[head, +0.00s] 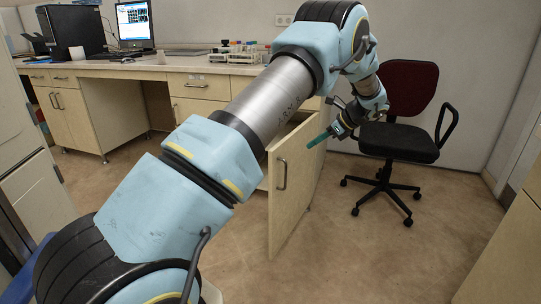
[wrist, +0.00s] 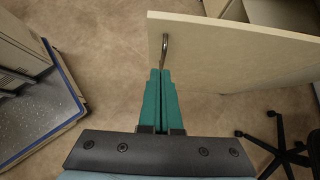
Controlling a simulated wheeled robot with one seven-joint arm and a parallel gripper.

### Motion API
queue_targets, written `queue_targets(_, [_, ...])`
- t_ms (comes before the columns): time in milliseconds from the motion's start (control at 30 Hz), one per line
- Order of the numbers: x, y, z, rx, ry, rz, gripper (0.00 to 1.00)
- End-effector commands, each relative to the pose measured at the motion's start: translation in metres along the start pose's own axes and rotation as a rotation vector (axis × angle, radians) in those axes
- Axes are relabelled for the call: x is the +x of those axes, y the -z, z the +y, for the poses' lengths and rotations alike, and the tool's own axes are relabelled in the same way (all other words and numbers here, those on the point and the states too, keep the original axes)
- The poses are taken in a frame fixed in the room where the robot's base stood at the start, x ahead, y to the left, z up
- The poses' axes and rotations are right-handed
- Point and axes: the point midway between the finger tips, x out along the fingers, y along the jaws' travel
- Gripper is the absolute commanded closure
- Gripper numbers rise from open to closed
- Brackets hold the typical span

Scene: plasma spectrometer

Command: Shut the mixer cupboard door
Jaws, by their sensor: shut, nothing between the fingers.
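The light wood cupboard door (head: 298,185) stands swung open below the counter, with a dark bar handle (head: 282,174) near its free edge. In the wrist view the door (wrist: 240,62) fills the upper right, and its handle (wrist: 164,50) lies just beyond the fingertips. My gripper (head: 309,145) is by the door's upper part in the head view, its teal fingers angled down and left. In the wrist view my gripper (wrist: 161,73) is shut, its fingers together and empty. I cannot tell whether the fingertips touch the door or handle. My arm hides part of the cupboard front.
A dark red and black office chair (head: 405,110) stands right of the door; its base (wrist: 280,148) shows at the wrist view's lower right. A counter (head: 190,66) with a computer runs along the wall. A blue-edged grey platform (wrist: 45,105) is at the wrist view's left.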

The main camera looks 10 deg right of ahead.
Motion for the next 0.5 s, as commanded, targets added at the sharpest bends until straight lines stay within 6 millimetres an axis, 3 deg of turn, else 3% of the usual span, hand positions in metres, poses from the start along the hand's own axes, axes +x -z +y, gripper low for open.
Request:
queue_targets(167, [0.016,-0.001,-0.001,0.004,0.000,-0.003,1.00])
queue_targets(500, [0.086,-0.001,0.000,0.001,-0.002,-0.001,1.00])
